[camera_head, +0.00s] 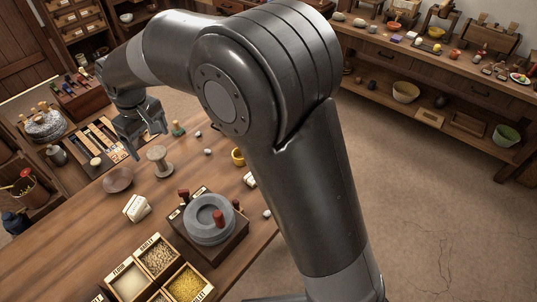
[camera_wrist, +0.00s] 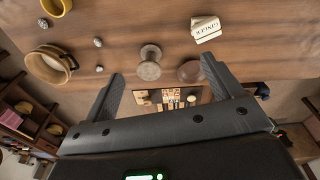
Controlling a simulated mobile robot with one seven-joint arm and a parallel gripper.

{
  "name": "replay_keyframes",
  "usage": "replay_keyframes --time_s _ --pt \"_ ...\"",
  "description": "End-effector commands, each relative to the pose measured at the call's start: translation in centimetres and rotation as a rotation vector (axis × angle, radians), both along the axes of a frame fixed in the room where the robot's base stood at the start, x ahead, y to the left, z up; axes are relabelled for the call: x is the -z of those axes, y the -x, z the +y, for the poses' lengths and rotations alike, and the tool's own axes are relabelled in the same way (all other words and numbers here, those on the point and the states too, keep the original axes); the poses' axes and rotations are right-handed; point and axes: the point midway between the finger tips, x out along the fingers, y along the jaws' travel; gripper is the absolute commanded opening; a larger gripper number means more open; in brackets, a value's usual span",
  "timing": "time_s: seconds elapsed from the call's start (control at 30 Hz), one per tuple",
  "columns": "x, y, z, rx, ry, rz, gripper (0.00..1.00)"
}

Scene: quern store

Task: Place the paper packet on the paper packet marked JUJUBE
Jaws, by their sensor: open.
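A white paper packet (camera_head: 137,207) lies on the wooden table left of the stone quern. It also shows in the wrist view (camera_wrist: 206,28), with dark lettering that seems to read GINGER upside down. Another pale packet (camera_head: 250,180) shows beside my arm in the head view, partly hidden; its marking cannot be read. I cannot make out the word JUJUBE in either view. My gripper (camera_head: 148,143) is open and empty over the table's far end, away from both packets. Its two fingers also show spread in the wrist view (camera_wrist: 162,70).
A wooden spool (camera_head: 159,160) and brown bowl (camera_head: 118,179) stand near my gripper. The quern (camera_head: 210,218) and grain box (camera_head: 157,256) fill the near table. A yellow cup (camera_head: 238,157) and small stones lie right. Bare wood shows left of the packet.

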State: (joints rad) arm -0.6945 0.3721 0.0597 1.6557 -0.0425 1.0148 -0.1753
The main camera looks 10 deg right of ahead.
Motion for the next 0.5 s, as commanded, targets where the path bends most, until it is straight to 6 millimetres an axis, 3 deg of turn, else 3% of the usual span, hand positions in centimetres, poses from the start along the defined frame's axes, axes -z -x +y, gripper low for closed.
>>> replay_keyframes --time_s 0.03,0.2,0.37,0.5 --pt "-1.7 -0.2 -2.6 0.044 -0.013 -0.017 0.84" --pt "-5.8 0.2 -10.7 0.190 -0.050 -0.067 0.84" --pt "-8.7 2.0 -17.9 0.326 -0.083 -0.114 0.84" --pt "-10.3 4.5 -23.6 0.445 -0.111 -0.157 0.84"
